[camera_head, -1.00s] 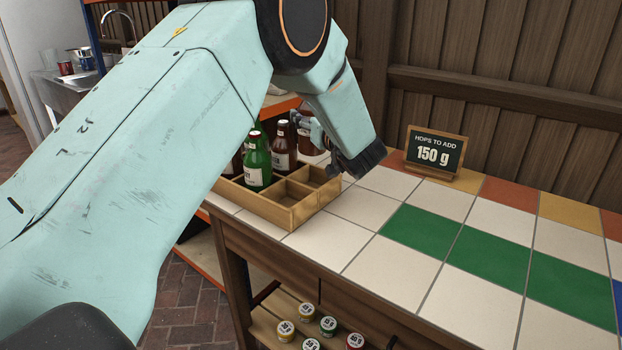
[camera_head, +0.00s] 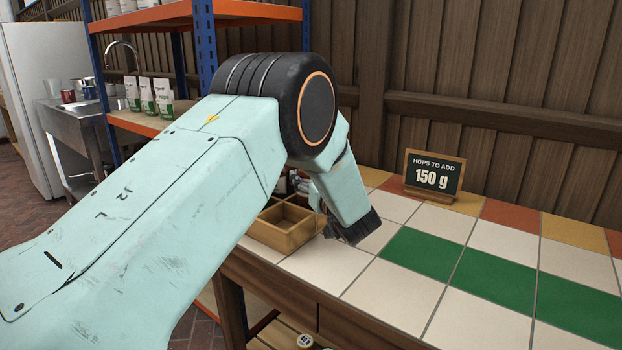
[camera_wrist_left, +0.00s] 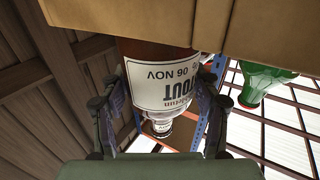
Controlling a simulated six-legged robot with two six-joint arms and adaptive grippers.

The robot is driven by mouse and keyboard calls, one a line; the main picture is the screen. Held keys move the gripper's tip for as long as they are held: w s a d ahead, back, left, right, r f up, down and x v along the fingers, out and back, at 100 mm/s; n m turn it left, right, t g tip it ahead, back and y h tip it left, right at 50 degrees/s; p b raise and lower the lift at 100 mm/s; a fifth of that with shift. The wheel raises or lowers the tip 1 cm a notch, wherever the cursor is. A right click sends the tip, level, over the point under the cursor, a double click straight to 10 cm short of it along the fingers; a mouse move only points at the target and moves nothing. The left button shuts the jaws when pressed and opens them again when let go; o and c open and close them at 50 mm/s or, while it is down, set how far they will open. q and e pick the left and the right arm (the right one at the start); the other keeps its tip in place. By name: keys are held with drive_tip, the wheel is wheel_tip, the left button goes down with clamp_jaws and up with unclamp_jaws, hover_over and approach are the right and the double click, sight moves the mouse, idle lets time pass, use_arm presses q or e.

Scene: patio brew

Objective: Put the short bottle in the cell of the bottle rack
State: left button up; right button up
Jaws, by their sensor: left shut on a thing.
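The bottle rack (camera_head: 290,241) is a wooden box with cells on the tiled counter; the cells showing at its near side are empty. My left gripper (camera_wrist_left: 163,88) is shut on a brown bottle (camera_wrist_left: 160,50) with a white stout label. In the wrist view, which is upside down, the rack's wooden wall (camera_wrist_left: 150,18) hides the bottle's base, so I cannot tell whether it rests in a cell. In the head view my left gripper (camera_head: 307,190) is at the rack's back right, its hold mostly hidden by my arm. My right gripper is not in view.
A green bottle (camera_wrist_left: 265,82) stands beside the held one in the wrist view. A chalkboard sign (camera_head: 435,174) reading 150 g stands at the counter's back. White and green tiles right of the rack are clear. A shelf (camera_head: 160,122) with pouches is behind.

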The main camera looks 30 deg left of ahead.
use_arm(q)
drive_tip(key=shift+s, duration=0.1)
drive_tip(key=shift+f, duration=0.45)
drive_tip(key=o, duration=1.7)
drive_tip(key=shift+r, duration=0.25)
drive_tip(key=p+v, duration=0.3)
drive_tip(key=v, duration=0.9)
drive_tip(key=shift+r, duration=0.3)
